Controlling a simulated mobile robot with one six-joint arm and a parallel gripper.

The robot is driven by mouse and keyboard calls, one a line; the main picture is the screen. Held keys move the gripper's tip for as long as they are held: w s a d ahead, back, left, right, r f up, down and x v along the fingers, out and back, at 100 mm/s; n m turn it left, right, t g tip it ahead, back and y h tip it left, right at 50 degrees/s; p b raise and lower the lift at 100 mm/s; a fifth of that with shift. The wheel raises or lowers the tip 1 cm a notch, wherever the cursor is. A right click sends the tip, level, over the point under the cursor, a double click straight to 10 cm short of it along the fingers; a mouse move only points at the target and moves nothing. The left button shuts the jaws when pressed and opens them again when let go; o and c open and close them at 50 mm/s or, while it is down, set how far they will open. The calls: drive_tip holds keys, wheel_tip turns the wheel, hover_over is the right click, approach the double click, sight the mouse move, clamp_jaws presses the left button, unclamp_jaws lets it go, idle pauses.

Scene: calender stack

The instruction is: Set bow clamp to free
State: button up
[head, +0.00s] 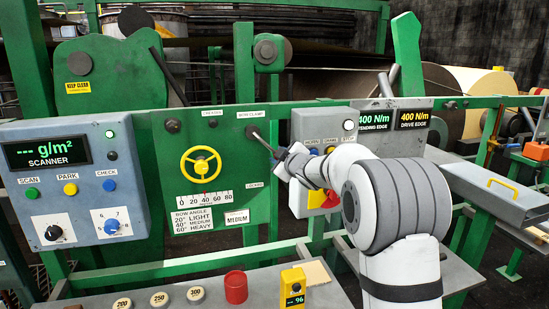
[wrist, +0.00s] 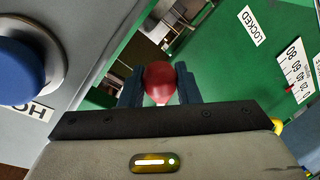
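The bow clamp lever (head: 262,140) is a dark rod on the green panel, under the label BOW CLAMP (head: 251,114). It slants down and to the right from its pivot. A LOCKED label (head: 254,186) sits below it. My gripper (head: 284,158) is at the lever's lower end. In the wrist view my gripper (wrist: 160,88) has a dark finger on each side of the lever's red knob (wrist: 160,80), and both appear to touch it. The LOCKED label (wrist: 252,26) also shows there. The lever's rod is mostly hidden behind the knob, and I see no readable FREE label.
A yellow handwheel (head: 201,169) and a bow angle scale (head: 205,198) are left of the lever. A grey button box (head: 308,125) stands close to the right, partly behind my arm; its blue button (wrist: 22,72) is near the gripper's left. A red cup (head: 236,287) is below.

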drive_tip(key=shift+o, duration=1.4)
drive_tip(key=shift+s+r, duration=0.1)
drive_tip(key=shift+s, duration=0.05)
drive_tip(key=shift+o, duration=0.6)
drive_tip(key=b+v, duration=0.1)
drive_tip(key=v, duration=0.6)
drive_tip(key=shift+s+d, duration=0.25)
drive_tip(key=shift+s, duration=0.05)
